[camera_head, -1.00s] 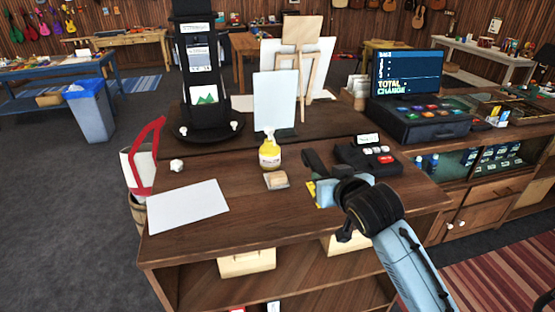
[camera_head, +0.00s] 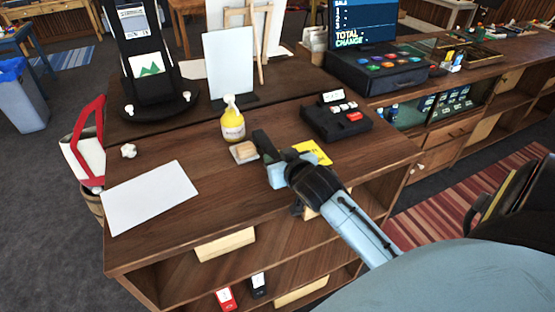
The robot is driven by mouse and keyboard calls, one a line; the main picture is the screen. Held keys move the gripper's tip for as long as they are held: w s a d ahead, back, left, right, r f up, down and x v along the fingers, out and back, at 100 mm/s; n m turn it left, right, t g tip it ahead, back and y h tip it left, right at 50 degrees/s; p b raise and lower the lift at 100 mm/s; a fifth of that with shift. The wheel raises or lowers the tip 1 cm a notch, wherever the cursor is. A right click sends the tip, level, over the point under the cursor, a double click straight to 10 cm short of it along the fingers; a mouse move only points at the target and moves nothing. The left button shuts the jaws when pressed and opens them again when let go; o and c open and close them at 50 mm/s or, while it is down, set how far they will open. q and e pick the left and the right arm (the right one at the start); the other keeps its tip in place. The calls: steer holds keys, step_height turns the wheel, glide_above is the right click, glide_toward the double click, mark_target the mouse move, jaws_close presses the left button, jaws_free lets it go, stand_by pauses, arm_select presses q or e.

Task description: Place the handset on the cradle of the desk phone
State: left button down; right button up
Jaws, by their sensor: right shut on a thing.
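The desk phone (camera_head: 338,124) is a black base with pale keys and a red key. It sits on the wooden counter, and no handset lies on it. My right gripper (camera_head: 274,165) is shut on the black handset (camera_head: 264,146), which sticks out past the fingers toward the back of the counter. The handset is left of the phone and apart from it. I cannot tell how high it is above the counter. The gripper hides the handset's near end. My left gripper is not in view.
A yellow note (camera_head: 313,152) lies between gripper and phone. A small block on a tray (camera_head: 244,152) is close left of the handset, with a yellow pump bottle (camera_head: 232,125) behind. A white sheet (camera_head: 150,197) lies at left. A register (camera_head: 390,72) stands behind the phone.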

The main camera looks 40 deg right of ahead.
steer(key=shift+f, duration=0.2)
steer(key=shift+f, duration=0.15)
steer(key=o, duration=1.2)
steer(key=shift+c, duration=0.2)
